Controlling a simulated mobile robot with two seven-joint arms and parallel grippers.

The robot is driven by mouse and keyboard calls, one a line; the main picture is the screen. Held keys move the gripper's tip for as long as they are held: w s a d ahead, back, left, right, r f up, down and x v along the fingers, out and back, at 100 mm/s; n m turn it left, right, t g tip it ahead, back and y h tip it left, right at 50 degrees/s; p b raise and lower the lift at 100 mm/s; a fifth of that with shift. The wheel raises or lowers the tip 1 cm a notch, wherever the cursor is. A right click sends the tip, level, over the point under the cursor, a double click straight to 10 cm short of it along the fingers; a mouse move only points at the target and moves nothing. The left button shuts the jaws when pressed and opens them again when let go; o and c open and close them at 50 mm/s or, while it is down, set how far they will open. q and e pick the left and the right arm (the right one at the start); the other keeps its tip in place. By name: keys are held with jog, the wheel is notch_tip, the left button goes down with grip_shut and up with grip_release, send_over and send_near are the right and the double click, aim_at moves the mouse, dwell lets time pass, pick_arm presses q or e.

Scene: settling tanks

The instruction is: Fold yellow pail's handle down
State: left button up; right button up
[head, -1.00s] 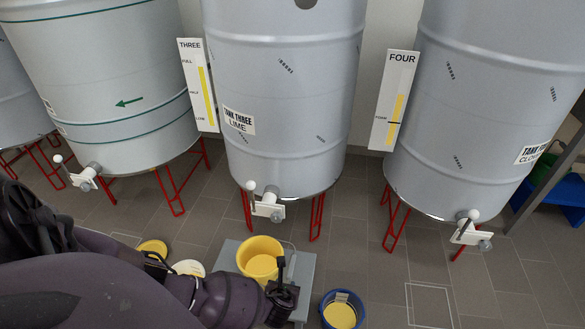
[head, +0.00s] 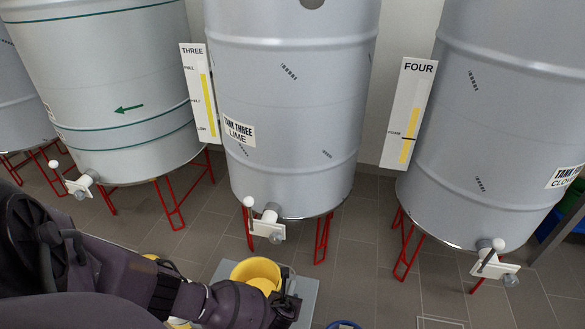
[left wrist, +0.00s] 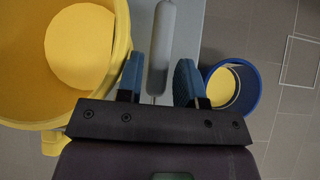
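The yellow pail (head: 257,270) stands upright on a grey platform below tank three, partly hidden by my left arm in the head view. In the left wrist view the pail (left wrist: 118,50) fills the left side, with a yellow disc-like surface inside. Its handle's pale grey grip (left wrist: 162,45) lies beside the rim, over the platform. My left gripper (left wrist: 158,82) is open, with one blue fingertip on each side of the grip and gaps showing. In the head view the left gripper (head: 286,304) is at the pail's right side. My right gripper is out of view.
The grey platform (head: 306,288) carries the pail. A blue bucket (left wrist: 249,92) with yellow contents is on the floor to the right. Tank three's valve (head: 267,226) hangs above and behind the pail. Tiled floor is open at right.

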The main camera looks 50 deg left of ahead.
pick_arm(q)
jog(key=shift+w+a+f, duration=0.2)
jog(key=shift+w+f, duration=0.05)
jog(key=shift+f, duration=0.1)
jog(key=shift+w+r, duration=0.1)
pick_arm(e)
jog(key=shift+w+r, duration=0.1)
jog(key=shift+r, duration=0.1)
pick_arm(q)
grip_shut()
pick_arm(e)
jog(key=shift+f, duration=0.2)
pick_arm(q)
jog(key=shift+r+h, duration=0.3)
jog(key=shift+r, duration=0.05)
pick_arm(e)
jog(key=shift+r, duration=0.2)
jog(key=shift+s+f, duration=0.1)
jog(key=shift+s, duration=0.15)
